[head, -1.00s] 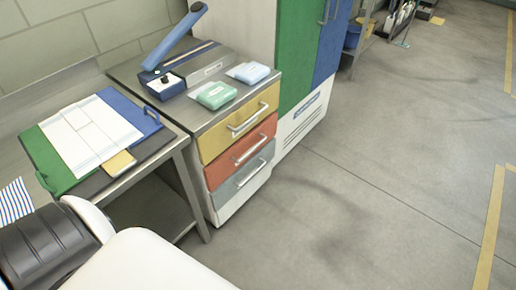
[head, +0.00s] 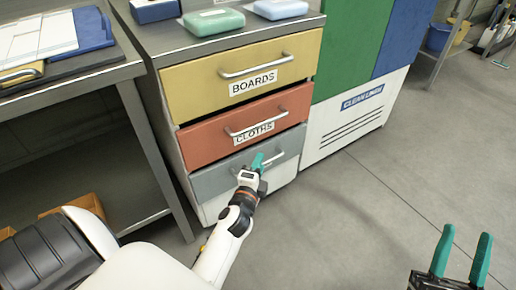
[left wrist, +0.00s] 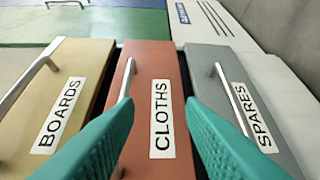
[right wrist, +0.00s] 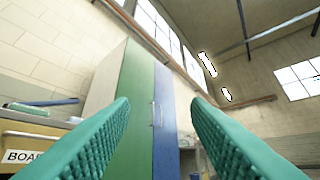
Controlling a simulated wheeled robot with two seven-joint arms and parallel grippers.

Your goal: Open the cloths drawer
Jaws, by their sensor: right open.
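The red CLOTHS drawer (head: 190,145) is the middle one of three and is closed. Its metal handle (head: 256,124) runs across its front, above the CLOTHS label. In the left wrist view the drawer's front (left wrist: 150,75) and its handle (left wrist: 127,80) appear between my fingers, the handle nearer the left fingertip. My left gripper (head: 257,160) is open and empty. In the head view it overlaps the grey drawer front, just below the red drawer, apart from the red handle. My right gripper (head: 463,245) is open and empty at lower right, away from the drawers.
The yellow BOARDS drawer (head: 200,92) is above and the grey SPARES drawer (head: 215,180) below, both with bar handles. A metal worktable (head: 105,78) stands at left. A green and blue cabinet (head: 350,50) stands at right. The floor in front is clear.

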